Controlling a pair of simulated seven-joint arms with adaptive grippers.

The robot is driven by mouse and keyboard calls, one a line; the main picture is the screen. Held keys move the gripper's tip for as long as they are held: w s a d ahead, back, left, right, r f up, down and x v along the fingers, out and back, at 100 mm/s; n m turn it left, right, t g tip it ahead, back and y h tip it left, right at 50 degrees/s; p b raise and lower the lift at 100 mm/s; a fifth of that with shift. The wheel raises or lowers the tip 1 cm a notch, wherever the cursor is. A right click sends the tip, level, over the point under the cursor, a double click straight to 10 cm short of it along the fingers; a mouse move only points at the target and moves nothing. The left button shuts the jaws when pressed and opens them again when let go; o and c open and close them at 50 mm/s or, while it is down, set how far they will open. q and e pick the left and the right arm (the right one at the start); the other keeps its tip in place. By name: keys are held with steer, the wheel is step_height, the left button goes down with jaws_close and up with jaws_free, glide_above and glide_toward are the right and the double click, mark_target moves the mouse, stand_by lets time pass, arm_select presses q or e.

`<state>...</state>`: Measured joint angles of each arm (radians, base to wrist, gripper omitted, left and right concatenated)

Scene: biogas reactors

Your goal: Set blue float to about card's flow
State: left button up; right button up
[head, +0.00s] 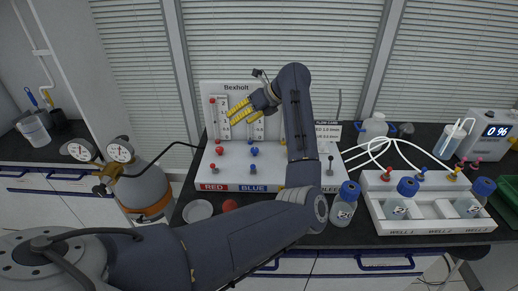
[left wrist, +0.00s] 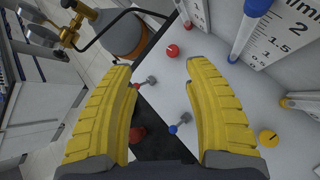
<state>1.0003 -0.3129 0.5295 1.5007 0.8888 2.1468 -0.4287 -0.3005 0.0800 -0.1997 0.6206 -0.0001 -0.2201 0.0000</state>
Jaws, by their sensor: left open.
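The white flow panel (head: 272,178) has upright scaled tubes over coloured knobs. The blue knob (head: 254,151) sits below the blue tube, above the blue label. In the left wrist view, the blue tube (left wrist: 242,38) has a blue piece (left wrist: 258,8) beside the scale near 2; I take it for the float, but cannot be sure. My left gripper (head: 236,112) is open and empty in front of the red and blue tubes; its yellow fingers (left wrist: 168,82) hide the blue knob in the wrist view. The flow card (head: 327,131) is partly behind my arm; its lines are too small to read surely.
A red knob (head: 219,150) and small red (head: 212,167) and blue (head: 252,168) levers stand close by. A gas cylinder (head: 145,184) stands left. Blue-capped bottle (head: 344,205) and a white well rack (head: 425,222) are right. A white dish (head: 198,211) lies in front.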

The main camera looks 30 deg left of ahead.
mark_target(255, 150)
arm_select(q)
steer(key=w+d+t+h, duration=0.25)
steer(key=d+h, duration=0.25)
steer(key=d, duration=0.3)
steer(key=shift+n, duration=0.4)
steer(key=x, duration=1.7)
steer(key=shift+w+f, duration=0.4)
steer(key=shift+w, duration=0.05)
jaws_close()
